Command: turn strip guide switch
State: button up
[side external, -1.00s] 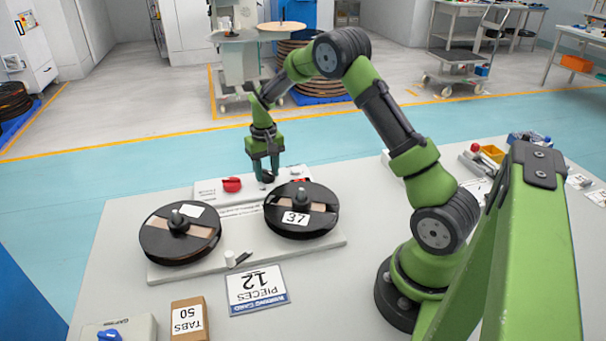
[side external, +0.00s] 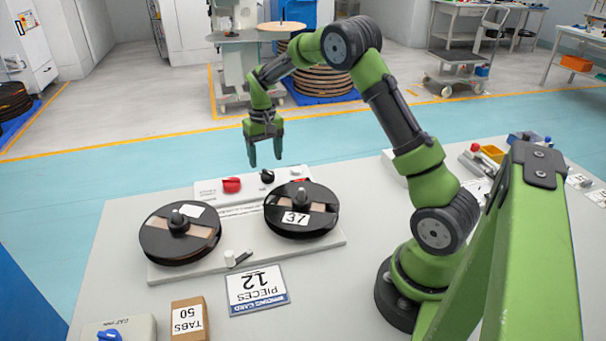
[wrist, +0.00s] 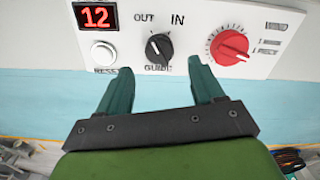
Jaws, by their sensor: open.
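The guide switch is a black knob (wrist: 158,48) on a white control panel (wrist: 202,16), under the words OUT and IN and above the word GUIDE. Its small pointer mark is hard to read for certain. In the side external view the black knob (side external: 267,177) stands on the panel behind the two reels. My gripper (side external: 264,162) is open and empty, raised above the knob and not touching it. In the wrist view my gripper's fingertips (wrist: 160,66) are spread to either side below the knob.
A red knob (side external: 232,185) sits beside the switch. The wrist view shows a display (wrist: 96,16) reading 12 and a white RESET button (wrist: 104,53). Two black reels (side external: 180,232) (side external: 301,209) stand in front of the panel. A card (side external: 257,289) lies on the table.

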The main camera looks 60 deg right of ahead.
aim_at(266, 171)
notch_tip(266, 171, up, 12)
dwell(0.3)
